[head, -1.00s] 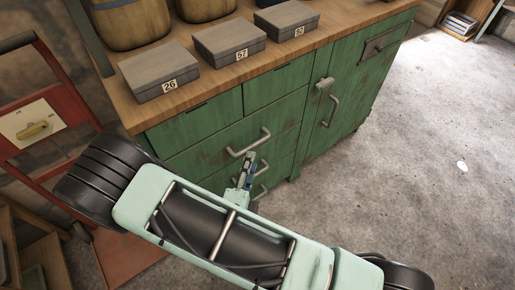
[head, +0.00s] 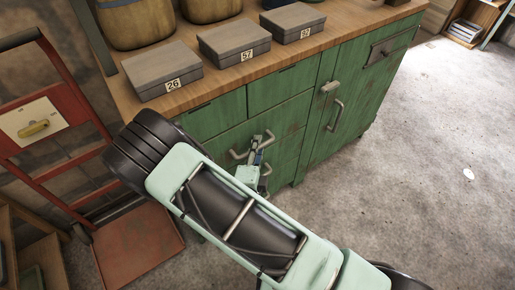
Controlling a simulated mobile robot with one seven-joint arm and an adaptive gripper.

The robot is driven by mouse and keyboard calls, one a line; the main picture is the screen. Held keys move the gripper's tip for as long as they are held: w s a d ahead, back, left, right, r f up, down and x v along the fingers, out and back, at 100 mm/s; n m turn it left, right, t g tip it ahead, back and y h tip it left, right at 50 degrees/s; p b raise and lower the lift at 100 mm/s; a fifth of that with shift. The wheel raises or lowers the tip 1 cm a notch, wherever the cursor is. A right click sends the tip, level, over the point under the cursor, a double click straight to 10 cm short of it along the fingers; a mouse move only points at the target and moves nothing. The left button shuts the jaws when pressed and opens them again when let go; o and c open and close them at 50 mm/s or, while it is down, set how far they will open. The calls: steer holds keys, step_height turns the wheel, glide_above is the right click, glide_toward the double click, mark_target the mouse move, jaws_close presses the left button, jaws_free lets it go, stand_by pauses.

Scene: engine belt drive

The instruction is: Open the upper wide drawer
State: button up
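The green cabinet has an upper wide drawer (head: 222,148) below two small drawers, and its front looks flush with the cabinet. Its pale bar handle (head: 238,155) is partly covered by my gripper. My gripper (head: 257,147) overlaps the middle of that handle in the head view. I cannot tell whether the fingers touch the handle or are around it, nor how far apart they are. My arm hides the left part of the drawers below.
Grey boxes (head: 234,43) numbered 26, 57 and 52 stand on the wooden top (head: 205,88). A cupboard door with a handle (head: 335,115) is to the right. A red hand truck (head: 60,140) stands at the left.

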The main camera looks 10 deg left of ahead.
jaws_close()
stand_by(0.3)
steer(key=shift+s, duration=0.1)
